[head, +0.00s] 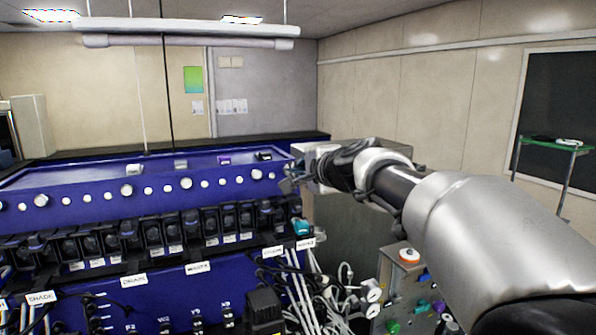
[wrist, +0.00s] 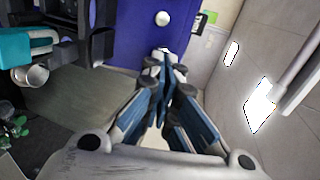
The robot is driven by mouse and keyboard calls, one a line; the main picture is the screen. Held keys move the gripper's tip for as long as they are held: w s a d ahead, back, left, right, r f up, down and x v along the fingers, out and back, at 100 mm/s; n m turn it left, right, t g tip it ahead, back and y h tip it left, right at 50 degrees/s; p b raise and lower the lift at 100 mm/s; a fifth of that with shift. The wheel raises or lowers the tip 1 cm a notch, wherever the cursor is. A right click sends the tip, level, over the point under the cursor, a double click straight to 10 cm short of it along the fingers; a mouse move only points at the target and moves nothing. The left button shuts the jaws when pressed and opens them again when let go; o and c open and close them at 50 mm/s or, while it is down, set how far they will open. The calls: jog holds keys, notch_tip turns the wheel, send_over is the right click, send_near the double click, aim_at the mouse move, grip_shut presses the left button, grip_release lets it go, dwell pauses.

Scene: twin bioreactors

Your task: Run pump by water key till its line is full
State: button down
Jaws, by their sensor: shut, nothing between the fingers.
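A row of black pumps (head: 229,219) runs along the blue bioreactor panel (head: 120,205). At its right end is a teal-fronted unit (head: 300,227), with a small white label (head: 306,243) just below it, too small to read surely. The teal unit also shows at the left edge of the wrist view (wrist: 22,47). My gripper (head: 287,180) is above the row's right end, near the panel's upper right corner. In the wrist view my gripper (wrist: 164,58) has its blue fingers together and empty, apart from the teal unit. I cannot tell which key is water or whether any line is full.
White tubes and cables (head: 315,290) hang tangled below the right end. A box with an orange-red knob (head: 409,255) stands under my arm. Labels such as DRAIN (head: 133,280) sit on the lower panel.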

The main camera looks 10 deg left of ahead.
jog(key=shift+v, duration=1.05)
jog(key=b+v, duration=0.2)
jog(key=v, duration=0.4)
jog(key=shift+w+f, duration=0.1)
jog(key=s+d+f+n+g+h+b, duration=0.2)
jog(key=s+d+f+b, duration=0.4)
jog(key=s+f, duration=0.6)
jog(key=s+d+f+n+g+h+b, duration=0.3)
jog(key=s+d+f, duration=0.8)
jog(key=f, duration=0.8)
jog(key=s+d+f+n+g+h+b, duration=0.2)
jog(key=s+d+f+n+h+b, duration=0.2)
jog(key=s+d+f+b, duration=0.5)
jog(key=s+f+n, duration=0.1)
jog(key=s+f, duration=0.3)
jog(key=f, duration=0.3)
jog(key=shift+f+n+b, duration=0.3)
jog(key=shift+f+b, duration=0.05)
jog(key=shift+b, duration=0.05)
